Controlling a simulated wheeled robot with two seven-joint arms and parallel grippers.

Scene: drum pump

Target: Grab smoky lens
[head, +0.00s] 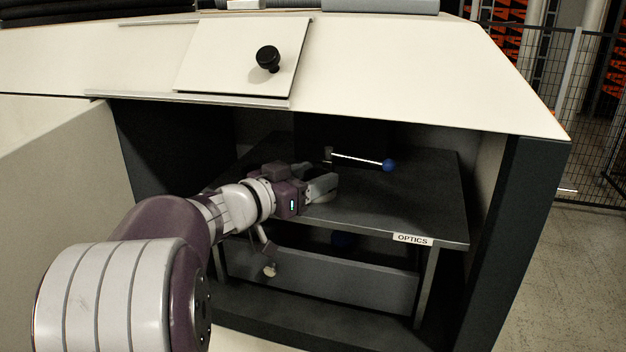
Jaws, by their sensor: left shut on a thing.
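My left gripper (323,186) reaches in from the left over the dark shelf marked OPTICS (400,210). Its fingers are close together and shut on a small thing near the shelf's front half. That thing is mostly hidden by the fingers and too dark to make out well; I take it for the smoky lens. No other lens shows on the shelf. My right gripper is not in view.
A white rod with a blue ball (389,165) stands out behind the gripper, to its right. The cabinet's pale top (420,70) overhangs the bay, with a black knob (268,58) on its panel. A dark post (510,240) bounds the right side. The shelf's right part is clear.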

